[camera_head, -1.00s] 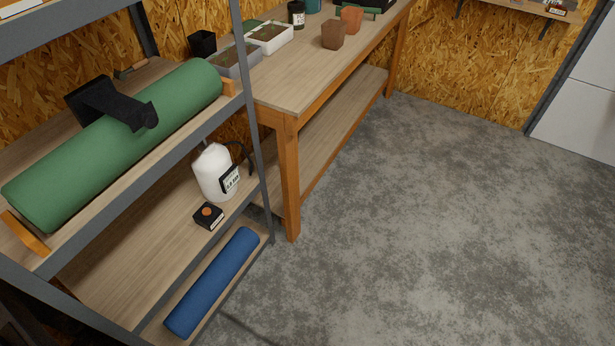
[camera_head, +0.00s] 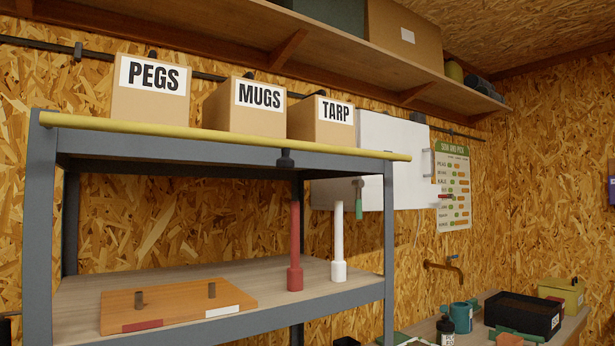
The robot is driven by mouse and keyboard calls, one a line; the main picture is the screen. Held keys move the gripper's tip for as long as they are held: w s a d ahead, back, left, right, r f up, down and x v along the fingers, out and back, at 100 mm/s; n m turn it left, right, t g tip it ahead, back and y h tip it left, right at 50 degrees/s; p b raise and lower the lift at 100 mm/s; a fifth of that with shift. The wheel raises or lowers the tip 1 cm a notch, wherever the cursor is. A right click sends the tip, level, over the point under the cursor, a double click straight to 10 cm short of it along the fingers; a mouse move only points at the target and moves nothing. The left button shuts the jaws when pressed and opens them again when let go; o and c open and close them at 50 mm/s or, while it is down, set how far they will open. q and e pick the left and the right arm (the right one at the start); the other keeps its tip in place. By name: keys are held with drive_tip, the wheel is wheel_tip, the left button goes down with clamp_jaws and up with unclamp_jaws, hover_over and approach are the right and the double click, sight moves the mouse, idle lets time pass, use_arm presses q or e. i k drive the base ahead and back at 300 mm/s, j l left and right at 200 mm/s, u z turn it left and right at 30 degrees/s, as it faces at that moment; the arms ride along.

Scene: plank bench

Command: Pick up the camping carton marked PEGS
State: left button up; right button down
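The carton marked PEGS (camera_head: 151,104) is a tan box with a white label in bold black letters. It stands upright on the top deck of the grey metal rack, at the left end of a row. The carton marked MUGS (camera_head: 243,114) stands to its right, and the carton marked TARP (camera_head: 320,123) to the right of that. A yellow rail (camera_head: 225,137) runs along the front edge of that deck, in front of the cartons. Neither of my grippers is in view.
A wooden wall shelf (camera_head: 300,50) overhangs behind and above the cartons. The rack's lower shelf (camera_head: 330,285) holds a wooden board (camera_head: 178,303), a red post (camera_head: 295,248) and a white post (camera_head: 338,243). A bench with a teal mug (camera_head: 461,317) and other items is at the lower right.

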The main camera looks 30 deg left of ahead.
sight(149, 90)
drive_tip(key=u, duration=1.85)
drive_tip(key=i+l+u, duration=0.15)
drive_tip(key=l, duration=0.15)
drive_tip(key=k, duration=0.05)
